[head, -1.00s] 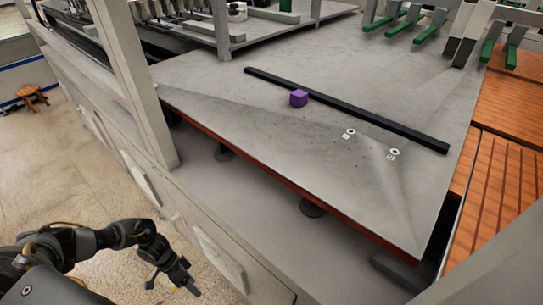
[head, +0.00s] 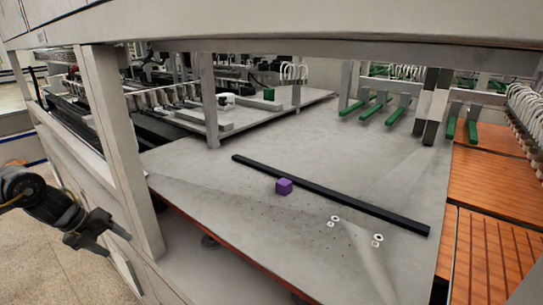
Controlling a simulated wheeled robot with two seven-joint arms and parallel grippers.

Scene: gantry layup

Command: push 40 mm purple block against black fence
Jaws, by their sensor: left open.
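The purple block (head: 284,187) sits on the grey table plate (head: 225,205), just in front of the black fence (head: 330,193). The fence is a long low bar that runs from the upper left to the lower right. Whether block and fence touch I cannot tell from here. My left gripper (head: 118,243) is at the lower left, outside the table and left of a grey post, well away from the block. It is open and empty. My right gripper is not in view.
A grey upright post (head: 128,155) stands between my left gripper and the plate. A grey beam (head: 280,30) spans the top. Two pairs of white-marked parts (head: 377,240) lie right of the block. Green bars (head: 378,112) stand behind. The plate in front of the block is clear.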

